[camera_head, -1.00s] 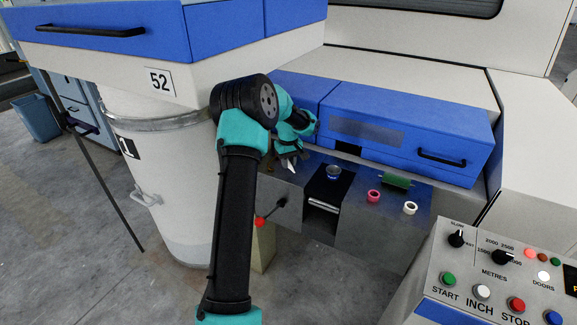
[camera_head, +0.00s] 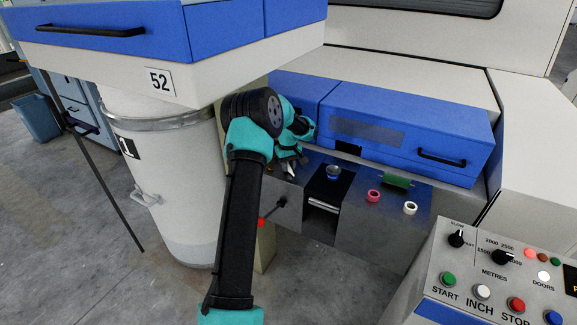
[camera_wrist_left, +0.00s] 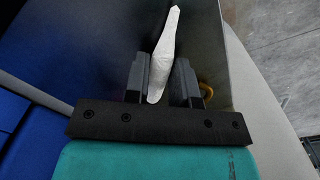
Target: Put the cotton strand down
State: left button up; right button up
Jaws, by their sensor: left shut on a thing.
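My left gripper (camera_head: 291,167) is over the left part of the metal shelf (camera_head: 385,225) below the blue cover. In the left wrist view it is shut on the cotton strand (camera_wrist_left: 167,42), a white, tapered piece. The strand lies between the two dark fingers and sticks out past their tips over a dark metal surface. In the head view the strand is too small to make out clearly at the fingers. I cannot tell whether its free end touches the metal. My right gripper is not in view.
A pink ring (camera_head: 374,196), a white ring (camera_head: 410,208) and a green block (camera_head: 397,181) lie further right. A blue cover (camera_head: 400,130) rises behind. A white can (camera_head: 165,190) stands left.

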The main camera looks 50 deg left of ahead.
pick_arm(q)
jog(key=shift+f, duration=0.15)
jog(key=o, duration=0.9)
notch_tip(320, 180, up, 12)
dwell(0.4)
dwell(0.5)
